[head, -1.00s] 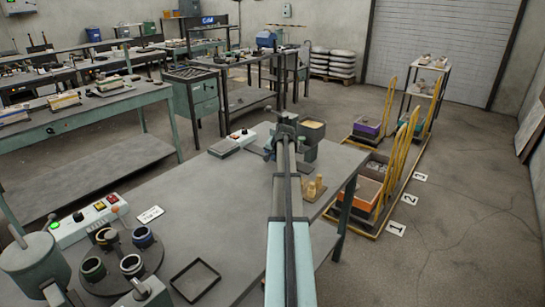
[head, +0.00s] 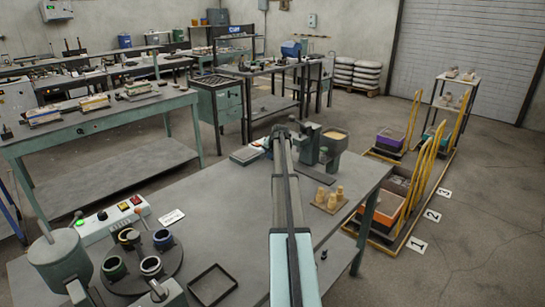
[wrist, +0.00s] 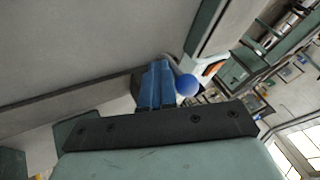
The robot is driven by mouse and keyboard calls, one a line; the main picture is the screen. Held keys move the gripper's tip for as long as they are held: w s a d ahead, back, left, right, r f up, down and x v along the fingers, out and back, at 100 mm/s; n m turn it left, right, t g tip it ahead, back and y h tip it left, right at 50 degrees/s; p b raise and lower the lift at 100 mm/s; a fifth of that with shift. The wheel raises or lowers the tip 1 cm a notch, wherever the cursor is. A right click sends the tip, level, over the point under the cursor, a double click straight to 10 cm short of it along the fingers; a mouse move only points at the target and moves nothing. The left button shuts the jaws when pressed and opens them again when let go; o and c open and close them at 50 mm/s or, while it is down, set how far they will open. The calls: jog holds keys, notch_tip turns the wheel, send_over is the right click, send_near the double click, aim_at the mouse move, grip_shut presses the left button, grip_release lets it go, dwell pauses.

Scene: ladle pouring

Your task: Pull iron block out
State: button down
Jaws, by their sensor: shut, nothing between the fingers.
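My gripper (head: 281,133) is at the far end of my outstretched arm, over the far part of the grey worktable (head: 225,210). In the wrist view its blue fingers (wrist: 157,84) are shut with nothing between them. A blue ball knob (wrist: 187,85) shows just beside the fingertips; I cannot tell whether they touch. A white control box (wrist: 212,66) with an orange-red part lies beyond it. I cannot pick out an iron block with certainty.
Wooden pieces on a small base (head: 329,199) stand near the table's right edge. A round rack of cups (head: 135,266), a black tray (head: 212,284) and a button box (head: 105,222) are at the front left. Yellow-railed carts (head: 385,205) stand on the floor to the right.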

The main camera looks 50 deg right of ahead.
jog(key=shift+w, duration=0.3)
jog(key=s, duration=0.4)
jog(key=shift+s+d, duration=0.35)
jog(key=v, duration=1)
jog(key=shift+w, duration=0.1)
